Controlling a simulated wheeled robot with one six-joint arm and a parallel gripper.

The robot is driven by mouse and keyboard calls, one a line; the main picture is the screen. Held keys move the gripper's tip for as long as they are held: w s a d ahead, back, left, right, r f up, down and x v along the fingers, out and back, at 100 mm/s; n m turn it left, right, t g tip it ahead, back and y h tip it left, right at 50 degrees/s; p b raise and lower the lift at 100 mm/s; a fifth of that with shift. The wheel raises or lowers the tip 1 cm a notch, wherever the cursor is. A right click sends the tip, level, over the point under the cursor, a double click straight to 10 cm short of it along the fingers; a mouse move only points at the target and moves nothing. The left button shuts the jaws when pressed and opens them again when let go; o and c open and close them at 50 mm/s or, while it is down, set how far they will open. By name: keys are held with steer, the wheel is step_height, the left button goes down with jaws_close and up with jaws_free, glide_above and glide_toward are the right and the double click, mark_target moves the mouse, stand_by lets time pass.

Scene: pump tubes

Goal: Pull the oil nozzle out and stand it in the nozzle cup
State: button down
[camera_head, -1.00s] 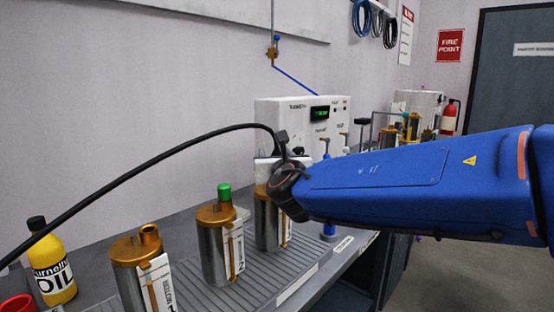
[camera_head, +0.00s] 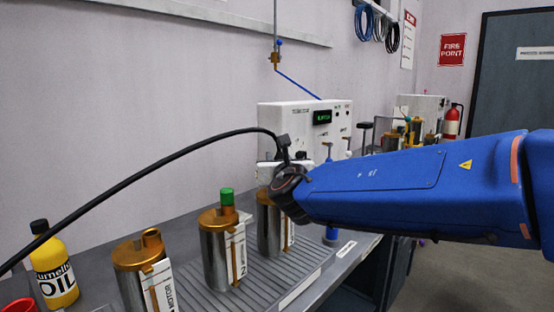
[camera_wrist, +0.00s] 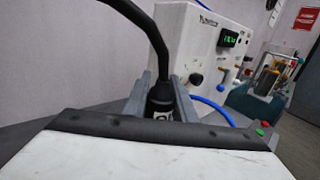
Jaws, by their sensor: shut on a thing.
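The oil nozzle (camera_wrist: 160,104) is black, on a thick black hose, and sits between the two grey fingers of my gripper (camera_wrist: 160,84) in the wrist view. My gripper is shut on it. In the head view the nozzle's black top (camera_head: 283,141) shows above my wrist, near the third metal canister (camera_head: 268,222). The nozzle's lower end is hidden, so I cannot tell whether it is in or clear of that canister. A red rim (camera_head: 18,305) is cut off at the lower left; I cannot tell whether it is the nozzle cup.
Two more canisters (camera_head: 218,250) (camera_head: 140,262) stand on the ribbed tray (camera_head: 283,270), one with a green cap (camera_head: 226,196). A yellow oil bottle (camera_head: 53,270) stands at left. A white control box (camera_head: 290,118) stands behind my gripper. The hose arcs across to the left.

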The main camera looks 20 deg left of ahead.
steer(key=shift+r, duration=0.75)
stand_by(0.6)
steer(key=shift+r, duration=1.9)
